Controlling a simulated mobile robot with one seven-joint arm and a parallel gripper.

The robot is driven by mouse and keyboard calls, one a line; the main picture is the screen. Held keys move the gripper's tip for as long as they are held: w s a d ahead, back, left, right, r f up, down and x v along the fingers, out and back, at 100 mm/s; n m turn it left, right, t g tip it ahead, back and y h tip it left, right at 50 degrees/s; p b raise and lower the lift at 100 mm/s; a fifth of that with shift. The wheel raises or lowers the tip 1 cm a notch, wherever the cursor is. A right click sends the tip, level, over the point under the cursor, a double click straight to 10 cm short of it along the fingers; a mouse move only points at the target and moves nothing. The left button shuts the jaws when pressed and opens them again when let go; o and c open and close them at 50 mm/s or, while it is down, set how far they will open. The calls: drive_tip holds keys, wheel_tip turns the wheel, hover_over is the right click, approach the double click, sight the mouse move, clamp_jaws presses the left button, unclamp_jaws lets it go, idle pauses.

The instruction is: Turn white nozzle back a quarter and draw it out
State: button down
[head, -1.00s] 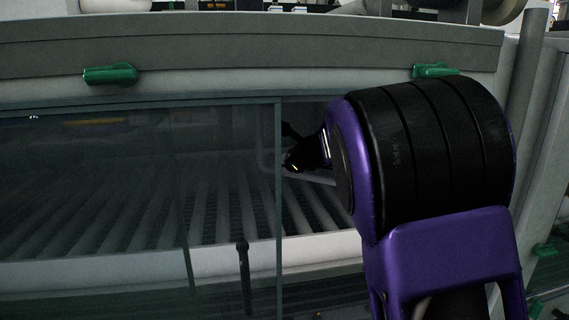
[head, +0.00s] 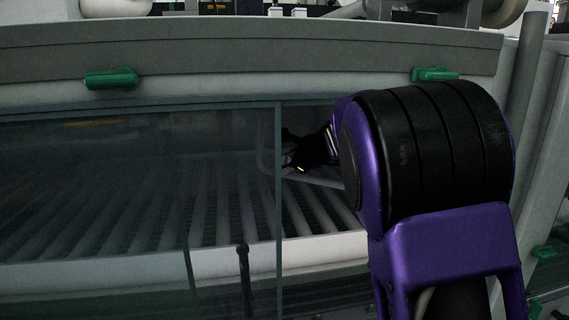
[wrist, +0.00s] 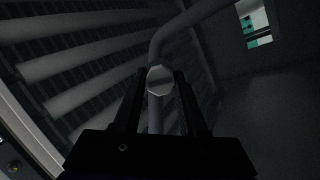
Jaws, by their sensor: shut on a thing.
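In the wrist view the white nozzle (wrist: 159,81) shows as a small pale faceted end between the two fingertips of my gripper (wrist: 160,88). The fingers are shut on it from both sides. A grey pipe (wrist: 175,42) runs behind the nozzle and bends away to the upper right. I cannot tell whether the nozzle is still seated on the pipe or how far it is turned. In the head view my gripper (head: 300,158) is a dark shape inside the opening, and the nozzle is too hidden there to make out.
A glass panel (head: 130,200) covers the left of the opening, its edge close beside my gripper. Rollers (head: 215,205) lie below. A grey beam with green handles (head: 112,78) runs above. In the wrist view a small bright opening (wrist: 256,25) shows at upper right.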

drive_tip(key=shift+n+g, duration=0.3)
drive_tip(key=shift+n, duration=0.8)
drive_tip(key=shift+s+d+r, duration=0.1)
drive_tip(key=shift+s+r, duration=0.1)
drive_tip(key=shift+r, duration=0.05)
drive_tip(key=shift+s+d+r+p, duration=0.1)
drive_tip(key=shift+s+r+p, duration=0.3)
drive_tip(key=shift+s, duration=0.1)
drive_tip(key=shift+s+r, duration=0.1)
drive_tip(key=shift+s+r, duration=0.15)
drive_tip(key=shift+s, duration=0.1)
